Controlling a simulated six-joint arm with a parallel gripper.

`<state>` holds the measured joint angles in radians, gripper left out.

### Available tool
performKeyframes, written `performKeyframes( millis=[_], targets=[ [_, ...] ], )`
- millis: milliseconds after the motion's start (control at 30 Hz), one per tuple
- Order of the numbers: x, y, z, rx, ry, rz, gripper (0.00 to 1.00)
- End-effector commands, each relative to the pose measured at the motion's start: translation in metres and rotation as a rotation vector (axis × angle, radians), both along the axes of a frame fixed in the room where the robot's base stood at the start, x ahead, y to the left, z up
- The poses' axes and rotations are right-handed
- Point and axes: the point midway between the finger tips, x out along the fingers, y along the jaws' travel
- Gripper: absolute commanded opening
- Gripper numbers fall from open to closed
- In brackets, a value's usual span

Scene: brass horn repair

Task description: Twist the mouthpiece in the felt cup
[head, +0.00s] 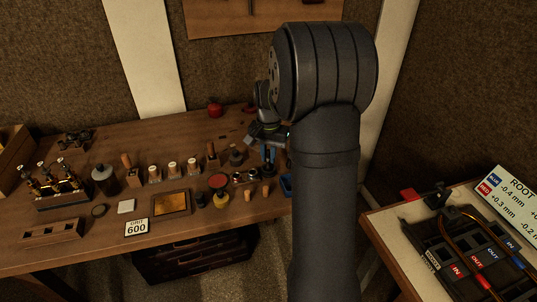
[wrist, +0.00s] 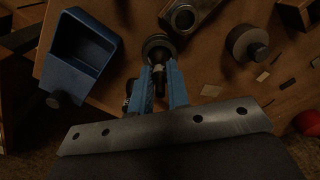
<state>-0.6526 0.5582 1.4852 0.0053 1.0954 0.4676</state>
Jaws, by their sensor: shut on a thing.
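In the wrist view the two blue fingers of my gripper (wrist: 160,80) are closed around a dark, narrow piece that I take to be the mouthpiece (wrist: 158,47). Its round, dark end shows just beyond the fingertips. I cannot tell the felt cup apart from this round end, nor how deep the mouthpiece sits in it. In the head view my gripper (head: 268,152) is low over the right end of the bench, partly hidden by my arm.
A blue open bin (wrist: 82,58) lies left of the fingers, a metal block with a hole (wrist: 186,16) just beyond, and a round dark piece (wrist: 248,42) to the right. The wooden bench (head: 85,232) holds several bottles, stoppers and a grit 600 card (head: 136,228). A side table (head: 385,222) stands at right.

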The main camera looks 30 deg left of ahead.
Motion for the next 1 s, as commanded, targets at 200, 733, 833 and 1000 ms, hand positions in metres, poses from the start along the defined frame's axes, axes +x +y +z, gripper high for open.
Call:
performKeyframes(
  millis=[200,733,833,1000],
  targets=[
    [0.0000,0.0000,0.0000,0.000,0.000,-0.035,0.00],
    [0.0000,0.0002,0.0001,0.000,0.000,-0.352,0.00],
    [0.0000,0.0002,0.0001,0.000,0.000,-0.383,0.00],
    [0.0000,0.0002,0.0001,0.000,0.000,-0.385,0.00]
  ],
)
